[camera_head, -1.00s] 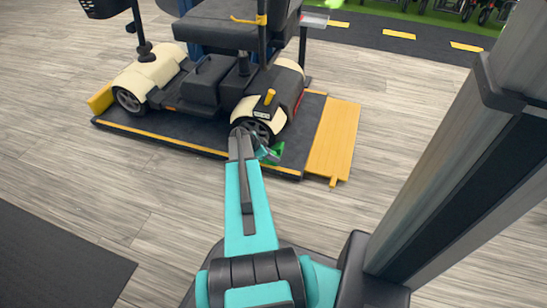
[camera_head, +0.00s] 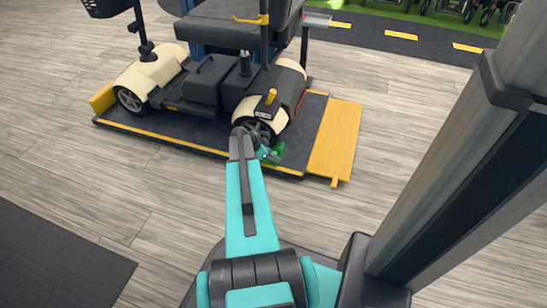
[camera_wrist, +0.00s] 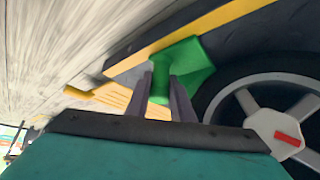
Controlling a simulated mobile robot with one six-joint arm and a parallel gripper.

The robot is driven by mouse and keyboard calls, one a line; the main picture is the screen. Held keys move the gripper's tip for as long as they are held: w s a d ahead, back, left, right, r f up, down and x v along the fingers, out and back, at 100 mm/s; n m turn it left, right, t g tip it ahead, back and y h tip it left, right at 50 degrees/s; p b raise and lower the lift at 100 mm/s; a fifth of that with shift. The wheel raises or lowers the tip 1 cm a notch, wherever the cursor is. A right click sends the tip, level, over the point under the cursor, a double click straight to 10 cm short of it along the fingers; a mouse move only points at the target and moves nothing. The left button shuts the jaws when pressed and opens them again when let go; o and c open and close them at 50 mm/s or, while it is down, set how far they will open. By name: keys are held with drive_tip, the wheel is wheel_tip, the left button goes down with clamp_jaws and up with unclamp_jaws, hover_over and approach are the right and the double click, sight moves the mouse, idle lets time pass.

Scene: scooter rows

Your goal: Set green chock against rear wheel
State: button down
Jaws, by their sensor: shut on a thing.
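The green chock (camera_wrist: 190,65) is between the two fingers of my gripper (camera_wrist: 168,88) in the wrist view, and the gripper is shut on it. In the head view the chock (camera_head: 277,151) shows just right of my gripper (camera_head: 264,153), low over or on the platform's near edge. The rear wheel (camera_head: 258,131) of the cream and black scooter is right behind it. In the wrist view the wheel (camera_wrist: 275,115) is close to the chock's right side; I cannot tell whether they touch. My arm hides part of the wheel in the head view.
The scooter (camera_head: 215,85) stands on a dark platform (camera_head: 160,133) with yellow edging. A yellow ramp (camera_head: 335,140) lies at its right end, and a yellow block (camera_head: 102,99) at its left end. A dark mat (camera_head: 60,260) lies front left. The wood floor between is clear.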

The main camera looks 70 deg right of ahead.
idle(0.3)
drive_tip(key=c, duration=1.5)
unclamp_jaws()
drive_tip(key=shift+o, duration=0.2)
drive_tip(key=p+v, duration=0.5)
drive_tip(key=v, duration=0.8)
drive_tip(key=shift+w+a+r, duration=0.15)
drive_tip(key=shift+a+r, duration=0.1)
drive_tip(key=shift+r, duration=0.05)
